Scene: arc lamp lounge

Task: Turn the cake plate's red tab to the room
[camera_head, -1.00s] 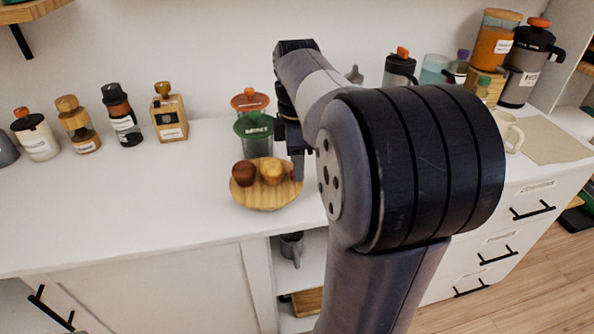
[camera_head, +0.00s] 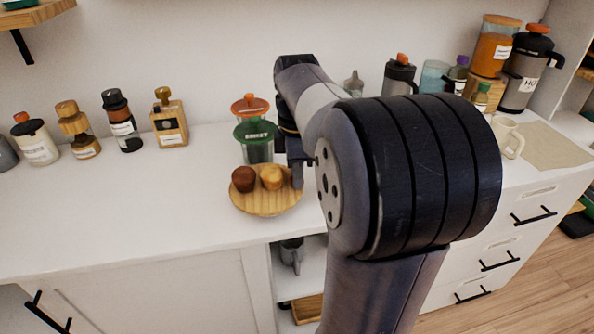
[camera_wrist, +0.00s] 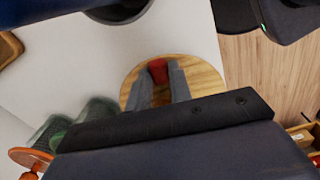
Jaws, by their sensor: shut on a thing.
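The cake plate is a round wooden plate (camera_head: 262,206) on the white counter, with a dark brown muffin (camera_head: 243,179) and a yellow muffin (camera_head: 271,178) on it. Its red tab (camera_wrist: 158,69) shows in the wrist view between the two grey fingers, at the plate's rim. My gripper (camera_wrist: 160,83) is shut on the tab, with one finger on each side. In the head view my gripper (camera_head: 297,176) reaches down at the plate's right edge, and my arm hides the counter behind it. The tab cannot be seen in the head view.
Several bottles, including a wooden-topped one (camera_head: 169,122), line the back left. A mug (camera_head: 507,140) stands at the right. Counter left of the plate is clear.

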